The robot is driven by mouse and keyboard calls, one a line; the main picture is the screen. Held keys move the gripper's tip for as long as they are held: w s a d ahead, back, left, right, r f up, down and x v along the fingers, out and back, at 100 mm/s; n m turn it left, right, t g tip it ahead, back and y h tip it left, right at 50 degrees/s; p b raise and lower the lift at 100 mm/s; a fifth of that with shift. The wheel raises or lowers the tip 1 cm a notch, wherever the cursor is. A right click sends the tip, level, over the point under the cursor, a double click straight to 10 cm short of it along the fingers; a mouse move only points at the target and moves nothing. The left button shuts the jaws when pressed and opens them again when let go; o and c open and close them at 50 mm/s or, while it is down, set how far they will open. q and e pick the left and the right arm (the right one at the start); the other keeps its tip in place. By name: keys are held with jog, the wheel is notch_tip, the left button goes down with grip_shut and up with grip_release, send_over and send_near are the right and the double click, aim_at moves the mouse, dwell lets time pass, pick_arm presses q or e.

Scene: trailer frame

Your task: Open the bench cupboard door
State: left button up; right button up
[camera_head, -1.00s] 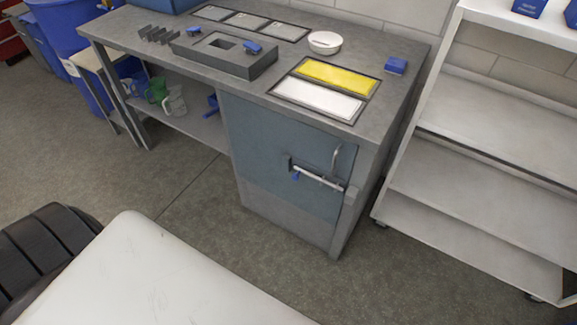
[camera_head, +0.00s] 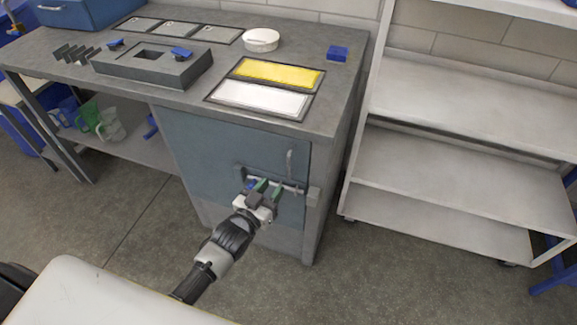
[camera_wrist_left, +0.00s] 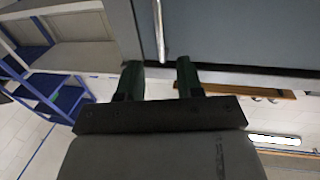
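The blue-grey cupboard door (camera_head: 208,150) is shut under the bench's right end. It has a slim upright handle (camera_head: 291,163) and a horizontal bolt bar (camera_head: 291,187) below it, with a blue part at the bar's left. The bolt bar reaches toward a grey block (camera_head: 314,196) on the frame. My left gripper (camera_head: 265,187) is in front of the bolt bar, partly covering it; I cannot tell whether it touches. Its green fingers are apart and look empty. The left wrist view shows the open fingers (camera_wrist_left: 159,66), with the handle (camera_wrist_left: 158,28) and door (camera_wrist_left: 235,32) beyond. My right gripper is out of view.
A pale shelf rack (camera_head: 455,185) stands close on the right. The floor before the door is clear.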

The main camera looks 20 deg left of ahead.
aim_at(288, 168)
pick_arm(q)
jog(key=x, duration=0.9)
jog(key=shift+b, duration=0.3)
jog(key=shift+c, duration=0.4)
grip_shut()
